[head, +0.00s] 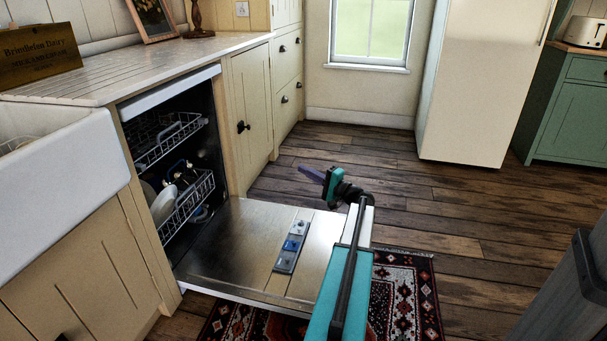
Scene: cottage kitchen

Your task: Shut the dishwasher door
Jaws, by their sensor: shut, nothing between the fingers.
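The dishwasher (175,150) is built into the cream cabinets at the left, under the worktop. Its door (240,250) is folded down flat and open, with its steel inner face up and a detergent dispenser (292,246) on it. Two racks show inside; the lower rack (188,208) holds plates and other dishes. My gripper (312,173) is shut and empty. In the picture it appears just beyond the door's far right corner, pointing left. My arm hides part of the door's right edge. I cannot tell the gripper's exact height above the floor.
A patterned rug (405,300) lies beside and partly under the door. A white sink (60,165) is at the left. A fridge (480,85) and a green cabinet (570,110) stand at the back right. The wooden floor (430,200) between is clear. A dark grey object (570,290) stands at lower right.

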